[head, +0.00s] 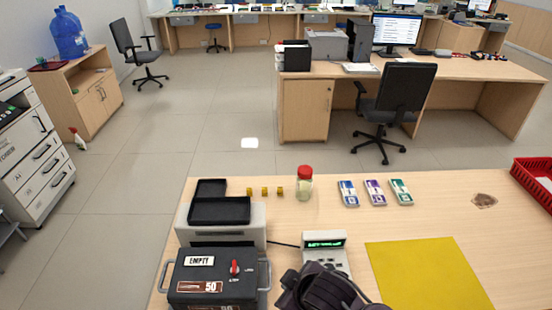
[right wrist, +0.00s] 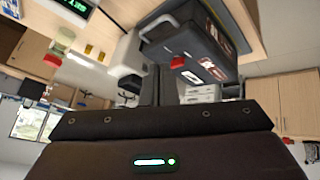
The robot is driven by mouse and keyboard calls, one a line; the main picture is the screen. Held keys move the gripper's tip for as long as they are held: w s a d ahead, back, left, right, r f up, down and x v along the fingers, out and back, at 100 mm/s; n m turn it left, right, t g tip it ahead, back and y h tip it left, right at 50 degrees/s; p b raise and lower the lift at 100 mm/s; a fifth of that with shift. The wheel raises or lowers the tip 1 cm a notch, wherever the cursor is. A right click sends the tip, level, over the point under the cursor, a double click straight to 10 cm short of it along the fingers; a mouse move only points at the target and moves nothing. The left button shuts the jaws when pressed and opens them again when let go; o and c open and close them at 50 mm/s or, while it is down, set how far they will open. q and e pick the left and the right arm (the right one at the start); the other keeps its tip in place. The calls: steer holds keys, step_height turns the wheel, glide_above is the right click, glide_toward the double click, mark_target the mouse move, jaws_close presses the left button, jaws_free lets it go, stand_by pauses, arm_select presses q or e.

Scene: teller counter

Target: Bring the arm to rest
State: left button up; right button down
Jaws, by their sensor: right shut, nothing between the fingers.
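My right arm's dark end (head: 325,290) shows at the bottom of the head view, in front of the counting machine and left of the yellow mat. In the right wrist view the dark gripper body fills the lower part, and my right gripper (right wrist: 160,86) is shut with nothing in it. Behind it in that view is the dark cash box (right wrist: 190,45) with a red knob, which is apart from the fingers as far as I can tell. My left gripper is not in view.
The counter holds the cash box labelled EMPTY (head: 205,278), a machine with black trays (head: 220,210), a lit display unit (head: 325,250), a red-lidded jar (head: 305,185), several banknote bundles, a yellow mat (head: 425,275) and a red basket (head: 535,178). Bare counter lies around the bundles.

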steer(key=s+d+m+g+h, duration=0.1)
steer(key=s+d+m+h, duration=0.1)
steer(key=s+d+m, duration=0.45)
steer(key=s+d+m+g+h, duration=0.1)
steer(key=s+d+m+g, duration=0.15)
steer(key=d, duration=0.75)
step_height(320, 180, down, 34)
steer(key=s+b, duration=0.3)
steer(key=b, duration=0.1)
steer(key=s+d+f+g+b, duration=0.1)
steer(key=s+d+f+b, duration=0.2)
steer(key=s+f, duration=1.6)
step_height(320, 180, down, 2)
steer(key=shift+s+d+f+n+g+b, duration=0.2)
steer(key=shift+s+f+n+g+b, duration=0.05)
steer(key=shift+n+g+b, duration=0.1)
